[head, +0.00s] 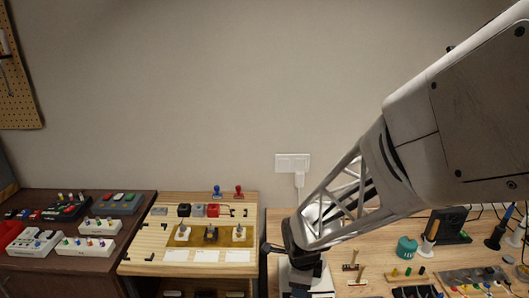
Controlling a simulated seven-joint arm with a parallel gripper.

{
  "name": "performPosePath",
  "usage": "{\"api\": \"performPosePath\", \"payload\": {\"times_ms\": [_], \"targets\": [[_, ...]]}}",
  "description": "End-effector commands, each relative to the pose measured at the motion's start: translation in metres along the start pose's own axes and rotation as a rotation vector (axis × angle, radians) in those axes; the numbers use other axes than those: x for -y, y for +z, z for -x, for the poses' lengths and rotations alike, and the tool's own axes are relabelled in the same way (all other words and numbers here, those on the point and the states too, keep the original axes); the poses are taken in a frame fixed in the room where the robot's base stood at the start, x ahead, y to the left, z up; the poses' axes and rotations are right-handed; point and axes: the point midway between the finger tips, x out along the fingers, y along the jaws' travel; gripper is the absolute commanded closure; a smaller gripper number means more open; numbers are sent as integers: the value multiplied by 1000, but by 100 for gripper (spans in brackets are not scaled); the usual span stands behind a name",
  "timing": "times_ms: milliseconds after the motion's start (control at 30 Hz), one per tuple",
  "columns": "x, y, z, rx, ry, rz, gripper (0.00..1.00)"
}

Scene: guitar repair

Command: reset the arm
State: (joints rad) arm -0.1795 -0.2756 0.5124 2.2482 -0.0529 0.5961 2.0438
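My arm comes in from the right edge and slopes down and left. Its open lattice link ends in a black wrist joint. Below the wrist is a white and black end part, which I take to be my gripper (301,290), low in the view over the left part of the right-hand workbench (370,222). It is small and dark, and its fingers cannot be made out. I cannot tell whether it is open or holds anything.
A wooden workbench (140,236) with small parts and an amber mat (222,243) stands left of my gripper. A dark table (125,211) with pedal-like boxes is farther left. Right of my gripper are small tools, a teal round container (406,249) and a black stand (448,224).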

Motion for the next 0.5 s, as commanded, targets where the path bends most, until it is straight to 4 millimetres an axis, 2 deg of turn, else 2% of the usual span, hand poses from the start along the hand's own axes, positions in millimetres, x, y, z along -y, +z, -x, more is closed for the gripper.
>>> {"api": "performPosePath", "payload": {"times_ms": [167,500], "targets": [[-3,-11,26,6,-18,147,44],[-21,-40,88,5,-56,560,44]]}}
